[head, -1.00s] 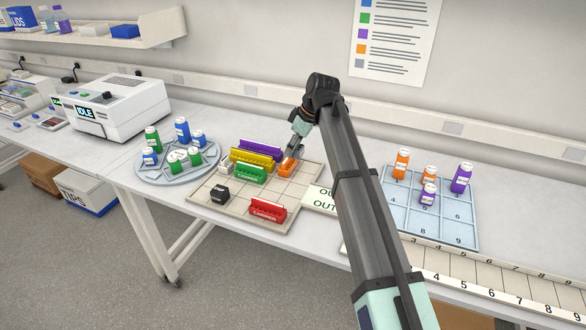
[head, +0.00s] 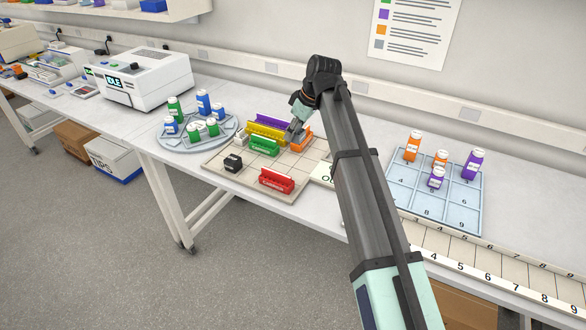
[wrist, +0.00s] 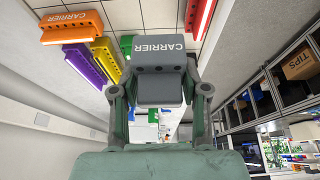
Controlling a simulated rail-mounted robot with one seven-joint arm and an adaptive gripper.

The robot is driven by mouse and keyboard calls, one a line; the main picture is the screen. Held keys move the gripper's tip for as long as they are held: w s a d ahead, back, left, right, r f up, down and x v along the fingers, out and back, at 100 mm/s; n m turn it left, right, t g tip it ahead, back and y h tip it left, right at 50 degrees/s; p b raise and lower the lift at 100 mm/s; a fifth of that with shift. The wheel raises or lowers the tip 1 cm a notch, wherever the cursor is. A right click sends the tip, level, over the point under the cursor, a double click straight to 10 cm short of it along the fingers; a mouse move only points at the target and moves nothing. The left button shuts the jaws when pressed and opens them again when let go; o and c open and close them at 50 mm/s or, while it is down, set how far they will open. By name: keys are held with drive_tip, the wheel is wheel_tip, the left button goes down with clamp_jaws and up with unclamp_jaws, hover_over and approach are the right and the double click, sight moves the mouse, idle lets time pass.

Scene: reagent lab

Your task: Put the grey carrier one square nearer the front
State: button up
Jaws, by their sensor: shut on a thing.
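The grey carrier (wrist: 158,62), with CARRIER on its face, is between the fingers of my gripper (wrist: 159,92) in the wrist view. My gripper is shut on it. In the head view, my gripper (head: 294,134) is over the back part of the square-marked board (head: 287,188), just left of the orange carrier (head: 302,140). The grey carrier is hard to make out there, and I cannot tell its height above the board.
On the board are a purple carrier (head: 272,121), a yellow carrier (head: 266,131), a green carrier (head: 264,147), a red carrier (head: 276,180) and a black block (head: 233,163). Board squares around the red carrier are bare. A round bottle tray (head: 176,149) stands at left.

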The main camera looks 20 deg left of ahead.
sight(290, 174)
wheel_tip(290, 174, down, 15)
drive_tip(key=p, duration=0.3)
drive_tip(key=shift+r, duration=0.1)
drive_tip(key=o, duration=1.1)
drive_tip(key=shift+o, duration=0.2)
drive_tip(key=b+v, duration=0.2)
drive_tip(key=v, duration=1)
drive_tip(key=shift+b, duration=0.35)
drive_tip(key=shift+a, duration=0.1)
